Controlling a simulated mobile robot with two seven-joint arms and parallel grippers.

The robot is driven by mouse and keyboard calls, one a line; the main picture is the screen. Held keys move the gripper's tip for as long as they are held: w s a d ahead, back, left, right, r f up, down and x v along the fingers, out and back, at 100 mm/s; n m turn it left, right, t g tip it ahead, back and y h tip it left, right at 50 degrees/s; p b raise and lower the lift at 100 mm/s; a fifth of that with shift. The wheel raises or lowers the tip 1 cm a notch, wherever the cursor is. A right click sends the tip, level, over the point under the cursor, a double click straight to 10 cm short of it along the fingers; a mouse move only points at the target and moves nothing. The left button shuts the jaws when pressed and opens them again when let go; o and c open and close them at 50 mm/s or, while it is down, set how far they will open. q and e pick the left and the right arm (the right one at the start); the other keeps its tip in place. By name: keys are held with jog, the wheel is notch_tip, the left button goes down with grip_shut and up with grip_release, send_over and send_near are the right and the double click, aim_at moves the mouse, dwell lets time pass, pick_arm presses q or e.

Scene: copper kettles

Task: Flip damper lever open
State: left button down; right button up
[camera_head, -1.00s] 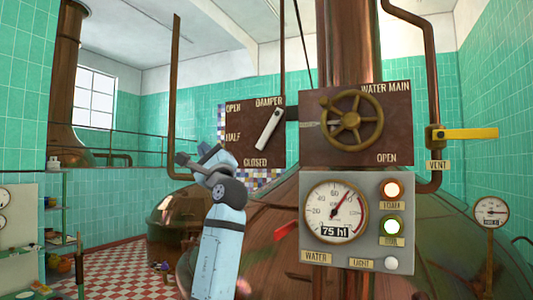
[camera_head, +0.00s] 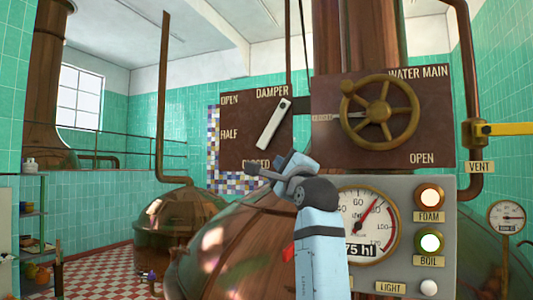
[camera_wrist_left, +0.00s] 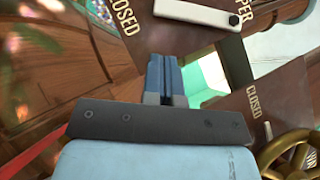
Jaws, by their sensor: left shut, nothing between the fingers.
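The damper lever (camera_head: 273,125) is a pale bar on the brown damper panel (camera_head: 238,110), marked OPEN, HALF and CLOSED down its left side. It slants, its lower-left end between HALF and CLOSED. In the left wrist view the lever (camera_wrist_left: 195,12) lies across the top, beyond the fingertips. My left gripper (camera_head: 297,158) is shut and empty, just below the lever and apart from it in the picture, partly covering the CLOSED label. Its blue fingers (camera_wrist_left: 162,65) are together in the wrist view. My right gripper is not in view.
The water main panel (camera_head: 330,150) with its brass handwheel (camera_head: 380,112) is right of the lever. A gauge box (camera_head: 440,265) with lamps stands below, partly behind my left arm. A yellow vent handle (camera_head: 505,129) sticks out at far right. A copper kettle (camera_head: 165,235) stands lower left.

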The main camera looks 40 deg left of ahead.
aim_at(267, 145)
pick_arm(q)
jog(key=p+x, duration=0.3)
jog(key=x, duration=0.5)
jog(key=shift+w+a+r, duration=0.1)
jog(key=shift+w+r, duration=0.15)
jog(key=shift+w, duration=0.05)
jog(key=shift+w+a+r, duration=0.1)
jog(key=shift+w+a, duration=0.1)
jog(key=shift+a, duration=0.05)
jog(key=shift+w+a, duration=0.15)
jog(key=shift+a, duration=0.05)
jog(key=shift+w, duration=0.1)
